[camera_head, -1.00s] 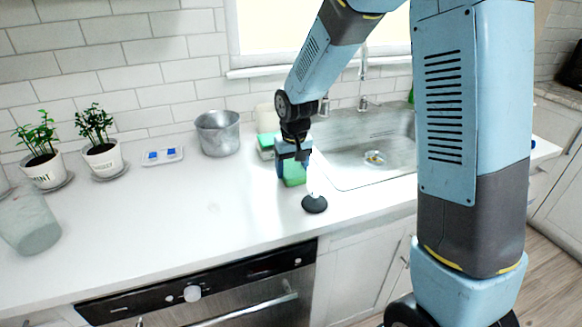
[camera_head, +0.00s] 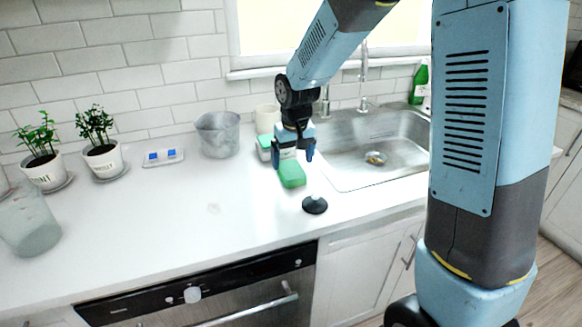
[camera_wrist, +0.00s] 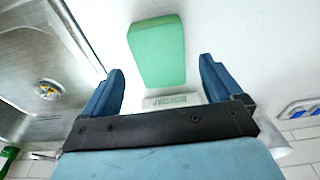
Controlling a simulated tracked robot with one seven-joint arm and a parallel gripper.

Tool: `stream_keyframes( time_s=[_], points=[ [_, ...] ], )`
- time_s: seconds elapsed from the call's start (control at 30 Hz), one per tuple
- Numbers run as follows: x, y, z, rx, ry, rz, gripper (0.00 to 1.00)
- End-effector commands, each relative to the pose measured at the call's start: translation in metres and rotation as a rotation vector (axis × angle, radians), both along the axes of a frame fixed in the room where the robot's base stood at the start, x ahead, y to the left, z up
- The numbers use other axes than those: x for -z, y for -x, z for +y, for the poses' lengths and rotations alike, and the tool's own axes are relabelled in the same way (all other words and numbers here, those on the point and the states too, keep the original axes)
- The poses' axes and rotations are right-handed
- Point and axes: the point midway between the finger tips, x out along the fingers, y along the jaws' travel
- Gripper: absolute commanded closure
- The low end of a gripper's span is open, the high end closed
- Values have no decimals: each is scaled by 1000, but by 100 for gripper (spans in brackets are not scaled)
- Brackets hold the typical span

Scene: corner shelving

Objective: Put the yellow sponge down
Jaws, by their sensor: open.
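No yellow sponge shows. A green sponge-like block (camera_head: 291,174) lies on the white counter, left of the sink. It also shows in the wrist view (camera_wrist: 157,50), lying flat beyond my fingertips. My gripper (camera_head: 293,158) is above it, pointing down, with its blue fingers spread apart. In the wrist view my open gripper (camera_wrist: 161,72) has a finger on each side and nothing clasped between them; the block looks clear of both fingers.
A green-topped container (camera_head: 264,142) stands just behind my gripper. The steel sink (camera_head: 365,170) is to the right, a metal pot (camera_head: 217,134) to the left.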

Motion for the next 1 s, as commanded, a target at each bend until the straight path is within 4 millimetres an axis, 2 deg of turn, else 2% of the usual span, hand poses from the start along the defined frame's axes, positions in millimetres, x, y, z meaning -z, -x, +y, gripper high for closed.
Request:
stream_keyframes(
  time_s=[0.1, 0.33, 0.5, 0.73, 0.87, 1.0],
  points=[
    [-26, 3, -1, 2, -1, -4, 7],
    [-62, 9, -3, 3, -1, -2, 7],
    [-76, 11, -3, 2, 0, 0, 7],
    [-81, 13, -5, 4, -1, -2, 7],
    [-94, 21, -18, 17, -3, -21, 7],
    [-119, 43, -47, 52, -10, -61, 7]
  ],
)
